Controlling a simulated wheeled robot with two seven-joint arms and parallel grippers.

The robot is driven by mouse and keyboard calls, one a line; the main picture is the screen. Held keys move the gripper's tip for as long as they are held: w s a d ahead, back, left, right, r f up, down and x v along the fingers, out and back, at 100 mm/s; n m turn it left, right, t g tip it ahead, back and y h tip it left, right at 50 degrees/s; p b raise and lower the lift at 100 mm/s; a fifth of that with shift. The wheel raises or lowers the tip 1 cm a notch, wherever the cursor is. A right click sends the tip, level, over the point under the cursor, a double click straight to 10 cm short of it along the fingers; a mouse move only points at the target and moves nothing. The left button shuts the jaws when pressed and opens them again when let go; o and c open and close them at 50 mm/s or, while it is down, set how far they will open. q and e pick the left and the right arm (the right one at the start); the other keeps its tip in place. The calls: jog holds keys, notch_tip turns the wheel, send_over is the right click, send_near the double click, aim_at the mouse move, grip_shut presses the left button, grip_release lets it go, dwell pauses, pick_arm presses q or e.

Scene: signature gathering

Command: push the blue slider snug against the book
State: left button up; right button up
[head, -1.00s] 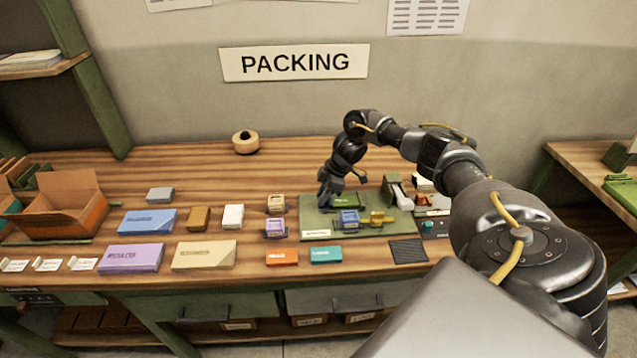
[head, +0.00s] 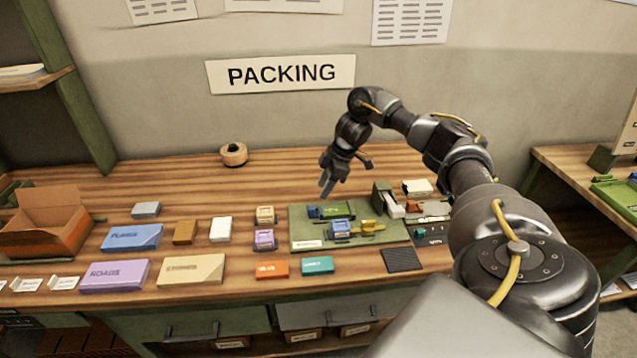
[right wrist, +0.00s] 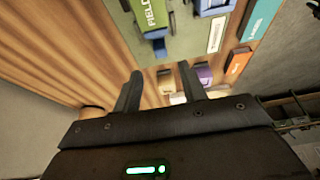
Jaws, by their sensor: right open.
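The green book (head: 336,210), lettered FIELD in the right wrist view (right wrist: 153,12), lies on a green board (head: 300,236). A blue piece (head: 313,212), which looks like the slider, is at the book's left end; it also shows in the right wrist view (right wrist: 158,44). They look close together, but I cannot tell whether they touch. A second blue block (head: 340,229) stands in front, beside a yellow piece (head: 372,227). My right gripper (head: 327,187) is open and empty, above and behind the board's left part. My left gripper is out of view.
Small purple (head: 265,240) and tan (head: 265,215) blocks stand left of the board. Orange (head: 272,269) and teal (head: 317,265) boxes lie in front. A stapler-like device (head: 388,200) stands at the right. The table behind the board is clear, except for a tape roll (head: 233,154).

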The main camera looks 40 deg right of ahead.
jog(key=v, duration=0.2)
jog(key=shift+s+d+r, duration=0.1)
jog(key=shift+r, duration=0.1)
dwell(0.4)
